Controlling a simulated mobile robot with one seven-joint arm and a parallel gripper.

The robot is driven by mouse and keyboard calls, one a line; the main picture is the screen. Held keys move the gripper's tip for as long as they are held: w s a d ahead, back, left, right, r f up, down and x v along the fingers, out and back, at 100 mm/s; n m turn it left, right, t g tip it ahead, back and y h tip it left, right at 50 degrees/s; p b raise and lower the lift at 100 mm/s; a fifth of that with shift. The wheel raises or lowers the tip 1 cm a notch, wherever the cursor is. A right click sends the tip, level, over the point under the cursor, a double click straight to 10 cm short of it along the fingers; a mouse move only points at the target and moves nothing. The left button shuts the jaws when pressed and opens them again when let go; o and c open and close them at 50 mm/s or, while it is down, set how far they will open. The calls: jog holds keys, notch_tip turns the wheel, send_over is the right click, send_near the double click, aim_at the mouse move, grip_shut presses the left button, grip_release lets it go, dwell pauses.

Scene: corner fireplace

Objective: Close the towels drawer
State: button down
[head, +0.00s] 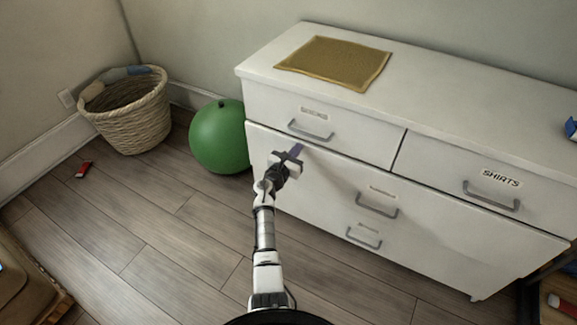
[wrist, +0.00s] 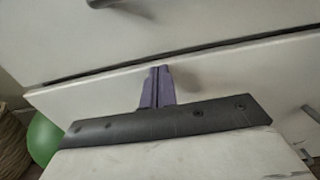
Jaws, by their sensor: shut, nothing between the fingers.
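A white dresser (head: 265,60) stands against the wall. The labels other than SHIRTS are too small to read, so I cannot tell by label which drawer is the towels drawer. A wide drawer front (head: 325,185) below the top row stands slightly out, with a dark gap along its top edge. This front also shows in the wrist view (wrist: 100,91). My gripper (head: 297,149) is shut and empty, its purple fingers (wrist: 158,86) at the upper left part of that front. I cannot tell whether they touch it.
The top-left drawer (head: 350,136) and the SHIRTS drawer (head: 440,183) look shut. A green ball (head: 218,138) sits close by the dresser's left side, beside a wicker basket (head: 132,115). A red object (head: 84,170) lies on otherwise open floor.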

jog(key=shift+w+d+r+b, duration=0.35)
jog(key=shift+w+d, duration=0.15)
jog(key=shift+w, duration=0.3)
jog(key=shift+s, duration=0.1)
